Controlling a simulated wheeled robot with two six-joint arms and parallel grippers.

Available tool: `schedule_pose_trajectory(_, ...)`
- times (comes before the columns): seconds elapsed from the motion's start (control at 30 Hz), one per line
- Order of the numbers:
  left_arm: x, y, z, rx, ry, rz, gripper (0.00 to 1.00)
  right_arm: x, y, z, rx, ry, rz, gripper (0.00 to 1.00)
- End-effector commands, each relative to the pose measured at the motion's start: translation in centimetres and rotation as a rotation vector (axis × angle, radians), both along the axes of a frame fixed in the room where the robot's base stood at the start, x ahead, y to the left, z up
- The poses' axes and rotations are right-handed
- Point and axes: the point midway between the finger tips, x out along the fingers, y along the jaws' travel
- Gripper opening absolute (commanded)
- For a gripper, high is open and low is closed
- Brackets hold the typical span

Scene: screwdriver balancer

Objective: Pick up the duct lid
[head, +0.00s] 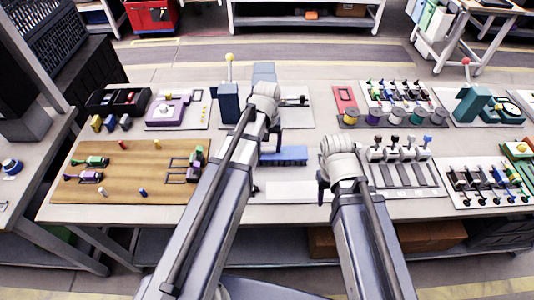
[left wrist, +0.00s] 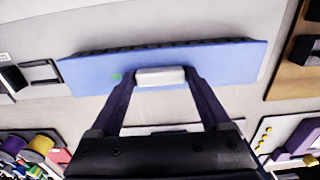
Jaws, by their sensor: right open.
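The duct lid (left wrist: 225,62) looks like a long smooth blue strip over a row of dark slots. It also shows in the head view (head: 286,155), near the table's middle. A pale block (left wrist: 160,76), apparently its grip, sits on it. My left gripper (left wrist: 162,78) has a finger against each end of this block and seems shut on it. In the head view my left gripper (head: 276,143) partly hides the lid's left end. I cannot tell whether the lid is lifted. My right gripper (head: 322,188) is open and empty, to the right and nearer.
A white strip (head: 298,191) lies nearer on the table. A wooden board (head: 125,185) with small tools lies to the left. Levers on a grey panel (head: 405,172) and coloured spools (head: 396,116) stand right. A blue box (head: 229,103) stands behind my left arm.

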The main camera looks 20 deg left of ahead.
Motion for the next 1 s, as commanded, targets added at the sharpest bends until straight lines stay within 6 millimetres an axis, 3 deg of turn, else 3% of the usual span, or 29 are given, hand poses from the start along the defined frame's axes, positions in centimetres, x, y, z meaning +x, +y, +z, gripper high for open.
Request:
schedule_pose_trajectory(0.07, 0.00, 0.00, 0.00, 0.000, 0.000, 0.000, 0.71, 0.00, 0.00, 0.00, 0.000, 0.000, 0.000, 0.50)
schedule_pose_trajectory(0.7, -0.01, 0.00, -0.01, 0.000, 0.000, 0.000, 0.00, 0.00, 0.00, -0.01, 0.000, 0.000, 0.000, 0.50)
schedule_pose_trajectory(1.0, -0.01, 0.00, 0.00, 0.000, 0.000, 0.000, 0.00, 0.00, 0.00, 0.00, 0.000, 0.000, 0.000, 0.50)
